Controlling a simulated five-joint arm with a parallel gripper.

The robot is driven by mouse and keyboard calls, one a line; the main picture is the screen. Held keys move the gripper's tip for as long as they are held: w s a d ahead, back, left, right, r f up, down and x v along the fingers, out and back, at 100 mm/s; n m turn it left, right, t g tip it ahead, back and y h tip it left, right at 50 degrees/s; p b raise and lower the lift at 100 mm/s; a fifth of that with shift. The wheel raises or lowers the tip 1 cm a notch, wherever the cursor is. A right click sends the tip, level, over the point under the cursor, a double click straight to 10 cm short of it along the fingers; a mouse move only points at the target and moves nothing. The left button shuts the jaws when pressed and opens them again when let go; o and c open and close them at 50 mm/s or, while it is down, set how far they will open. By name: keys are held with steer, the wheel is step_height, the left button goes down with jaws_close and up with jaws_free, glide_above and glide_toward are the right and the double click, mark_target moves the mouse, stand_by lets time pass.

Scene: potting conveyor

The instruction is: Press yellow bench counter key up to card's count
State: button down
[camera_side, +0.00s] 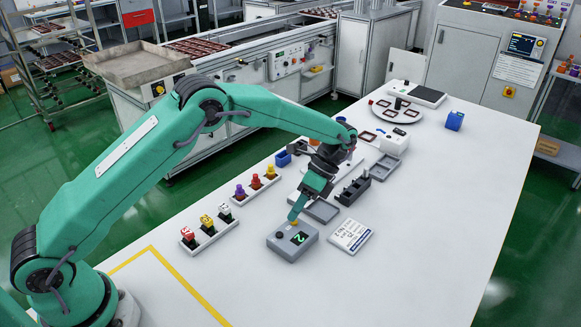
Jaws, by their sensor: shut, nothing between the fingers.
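The grey bench counter (281,248) sits on the white table. Its small dark display (301,238) shows a green digit that looks like 2. The yellow key (294,223) shows as a small spot at the counter's back edge, mostly hidden by my fingertips. My gripper (293,215) is shut and empty, pointing down at the key; I cannot tell whether it touches or presses it. The white card (350,236) with dark print lies right of the counter; its text is too small to read.
A rack with numbered red, yellow and white blocks (208,231) and one with purple, red and yellow pegs (256,186) stand left. Grey trays (322,211) and a dark holder (353,190) lie behind the counter. The table's front right is clear.

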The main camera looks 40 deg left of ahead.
mark_target(296, 220)
steer(key=shift+f, duration=0.4)
stand_by(0.5)
steer(key=shift+r, duration=0.8)
steer(key=shift+r, duration=0.15)
stand_by(0.3)
steer(key=shift+r, duration=2.4)
